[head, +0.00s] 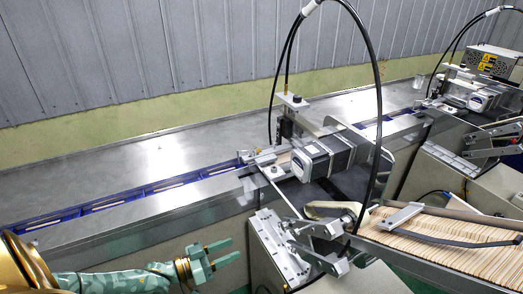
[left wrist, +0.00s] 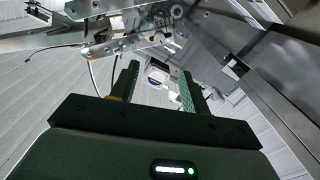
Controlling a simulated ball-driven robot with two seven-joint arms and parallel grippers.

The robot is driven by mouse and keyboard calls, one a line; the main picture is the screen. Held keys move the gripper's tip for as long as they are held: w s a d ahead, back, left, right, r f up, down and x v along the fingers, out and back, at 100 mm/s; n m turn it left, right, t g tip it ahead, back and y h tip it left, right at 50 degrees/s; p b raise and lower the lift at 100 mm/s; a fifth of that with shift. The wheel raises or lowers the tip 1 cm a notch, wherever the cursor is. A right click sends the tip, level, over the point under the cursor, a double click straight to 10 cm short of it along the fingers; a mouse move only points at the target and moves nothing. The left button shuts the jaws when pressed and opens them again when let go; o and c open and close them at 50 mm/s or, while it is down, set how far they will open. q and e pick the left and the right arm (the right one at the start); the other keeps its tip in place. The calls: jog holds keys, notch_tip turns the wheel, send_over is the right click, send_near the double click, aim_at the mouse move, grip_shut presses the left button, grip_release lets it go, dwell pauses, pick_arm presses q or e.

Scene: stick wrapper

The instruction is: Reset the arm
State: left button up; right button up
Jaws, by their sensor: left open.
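My left gripper (head: 222,256) is at the bottom of the head view, in front of the steel conveyor's near side. Its two green fingers are apart, and nothing is between them. My left arm (head: 110,282) comes in from the bottom left corner. In the left wrist view the gripper's fingers (left wrist: 158,82) point away from the camera with an empty gap between them, and machine brackets (left wrist: 125,42) show beyond them. My right gripper is not in either view.
A steel conveyor (head: 150,165) with a blue channel (head: 120,203) runs across the scene. A motor-driven wrapper unit (head: 322,155) stands right of my gripper. A tray holds many wooden sticks (head: 450,245) at lower right. A second unit (head: 470,95) stands farther back. A grey wall closes off the back.

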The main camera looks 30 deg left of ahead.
pick_arm(q)
jog(key=s+a+f+m+g+y+b, duration=0.1)
jog(key=s+a+f+g+y, duration=0.15)
jog(key=f, duration=0.55)
jog(key=s+a+f+m+g+y, duration=0.1)
jog(key=s+a+f+g+y, duration=0.15)
jog(key=f, duration=0.45)
jog(key=s+a+f+m+g+y+b, duration=0.1)
jog(key=s+a+f+g+y, duration=0.2)
jog(key=f, duration=0.5)
jog(key=s+d+f+g+y+b, duration=0.1)
jog(key=s+d+f+g+y, duration=0.2)
jog(key=s+f, duration=1)
jog(key=s+d+f+n+g+h+b, duration=0.2)
jog(key=s+d+f+g, duration=0.1)
jog(key=s+d, duration=1)
jog(key=shift+s+d+f+g, duration=0.4)
jog(key=shift+s+f, duration=0.1)
jog(key=shift+s, duration=0.5)
jog(key=shift+w, duration=0.1)
